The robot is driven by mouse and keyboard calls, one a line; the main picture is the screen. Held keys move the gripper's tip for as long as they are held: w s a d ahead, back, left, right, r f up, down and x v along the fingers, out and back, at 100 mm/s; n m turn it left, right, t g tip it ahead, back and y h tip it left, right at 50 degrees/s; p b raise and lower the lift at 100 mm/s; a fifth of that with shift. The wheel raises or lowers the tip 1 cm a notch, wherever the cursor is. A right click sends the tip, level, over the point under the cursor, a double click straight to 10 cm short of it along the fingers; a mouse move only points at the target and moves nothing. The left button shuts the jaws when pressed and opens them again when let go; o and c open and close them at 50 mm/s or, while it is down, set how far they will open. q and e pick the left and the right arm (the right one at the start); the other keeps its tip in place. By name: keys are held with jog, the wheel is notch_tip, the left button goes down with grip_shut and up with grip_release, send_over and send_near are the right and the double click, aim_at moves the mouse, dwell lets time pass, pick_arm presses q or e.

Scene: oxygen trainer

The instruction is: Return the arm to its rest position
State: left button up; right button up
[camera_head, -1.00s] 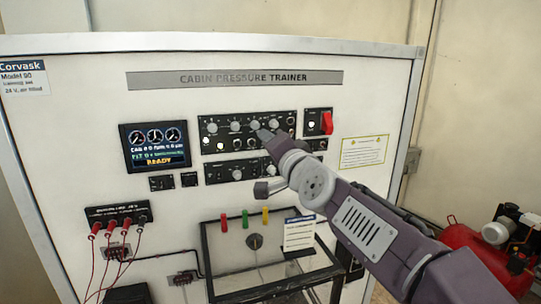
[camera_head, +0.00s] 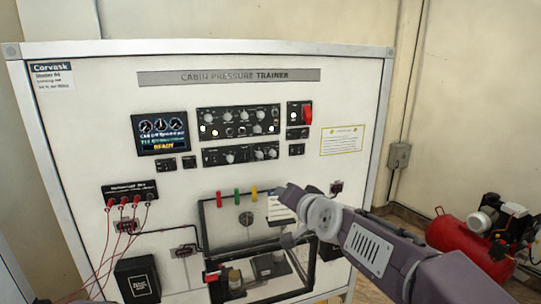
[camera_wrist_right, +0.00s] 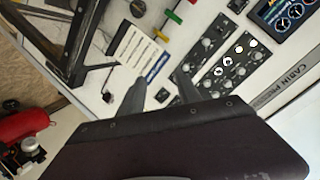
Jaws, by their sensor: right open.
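My right arm (camera_head: 372,250) comes in from the lower right in the head view. Its wrist end is in front of the lower part of the trainer panel (camera_head: 100,85), partly covering the white tag by the clear-fronted box. My right gripper (camera_wrist_right: 155,92) shows in the wrist view with its two dark fingers apart and nothing between them. It points toward the panel with its knob rows, and I see no contact. My left gripper is not in view.
Knob rows (camera_head: 238,121), a lit screen (camera_head: 160,133) and a red switch cover (camera_head: 307,114) are on the panel. The clear-fronted box (camera_head: 205,235) juts out below. A red compressor (camera_head: 470,245) stands on the floor at right. Red leads hang at left.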

jog(key=s+d+f+n+g+h, duration=0.1)
jog(key=s+d+f+g, duration=0.3)
jog(key=f, duration=0.6)
jog(key=s+d+f+n+g+h, duration=0.15)
jog(key=s+d+f, duration=0.3)
jog(key=f, duration=0.55)
jog(key=s+d+f+n+g+h, duration=0.1)
jog(key=s+d+f+g, duration=0.2)
jog(key=s+f, duration=0.35)
jog(key=s+d+f+n+g+h, duration=0.15)
jog(key=s+f, duration=0.25)
jog(key=s, duration=0.5)
jog(key=s+f+g+y+b, duration=0.1)
jog(key=s+f+g+b, duration=0.1)
jog(key=f+b, duration=0.8)
jog(key=shift+s+f, duration=0.85)
jog(key=shift+f, duration=0.05)
